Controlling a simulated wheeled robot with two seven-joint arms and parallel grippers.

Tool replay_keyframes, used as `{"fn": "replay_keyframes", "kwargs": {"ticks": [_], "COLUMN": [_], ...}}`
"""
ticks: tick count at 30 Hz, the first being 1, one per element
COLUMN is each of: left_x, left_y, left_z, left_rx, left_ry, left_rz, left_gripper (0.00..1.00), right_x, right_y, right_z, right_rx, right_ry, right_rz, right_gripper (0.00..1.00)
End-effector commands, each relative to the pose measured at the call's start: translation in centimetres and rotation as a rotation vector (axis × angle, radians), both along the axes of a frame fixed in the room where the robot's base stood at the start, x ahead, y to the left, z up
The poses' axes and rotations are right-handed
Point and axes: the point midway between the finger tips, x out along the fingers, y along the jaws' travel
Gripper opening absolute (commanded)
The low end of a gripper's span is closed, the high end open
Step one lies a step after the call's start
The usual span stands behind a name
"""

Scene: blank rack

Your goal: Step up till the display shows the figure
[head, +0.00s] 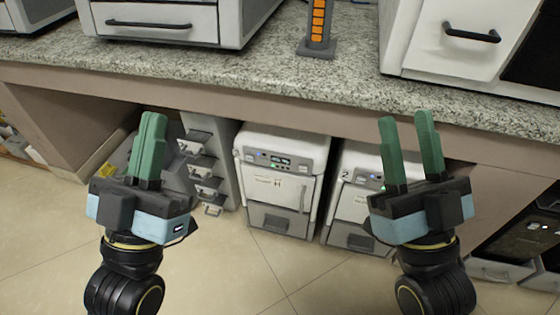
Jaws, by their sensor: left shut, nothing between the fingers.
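Two white box-shaped machines stand under the counter. The left machine (285,180) has a small dark display (281,162) with small lit points beside it; its figures are too small to read. The right machine (345,205) is partly hidden behind my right gripper (405,118), and a panel with small lights shows at its upper front. My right gripper is open, its green fingers apart with nothing seen between them. My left gripper (152,116) is shut and empty, its green fingers together, left of the left machine. Neither gripper visibly touches a machine.
The speckled counter (270,75) runs across above the machines. An orange-marked column (317,30) and white appliances (160,20) stand on it. A grey drawer unit (205,165) is behind my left gripper. Bare floor (265,285) lies between my arms.

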Motion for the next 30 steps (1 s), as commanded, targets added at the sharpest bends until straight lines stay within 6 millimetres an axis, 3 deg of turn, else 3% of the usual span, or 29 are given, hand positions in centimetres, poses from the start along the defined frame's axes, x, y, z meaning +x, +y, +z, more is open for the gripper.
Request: {"fn": "replay_keyframes", "kwargs": {"ticks": [14,22,30], "left_x": [0.04,0.04,0.04], "left_y": [0.01,0.01,0.01], "left_z": [-0.05,-0.06,-0.07], "left_rx": [0.001,0.001,0.001], "left_ry": [0.001,0.001,0.002], "left_rz": [0.001,0.001,0.001], "left_gripper": [0.0,0.0,0.0], "right_x": [0.02,0.01,0.03], "right_y": [0.0,0.0,0.0], "right_z": [-0.04,-0.04,-0.06], "right_rx": [0.0,0.0,0.0], "right_ry": [0.001,0.001,0.001], "right_rz": [0.0,0.0,0.0], "right_gripper": [0.36,0.01,0.0]}}
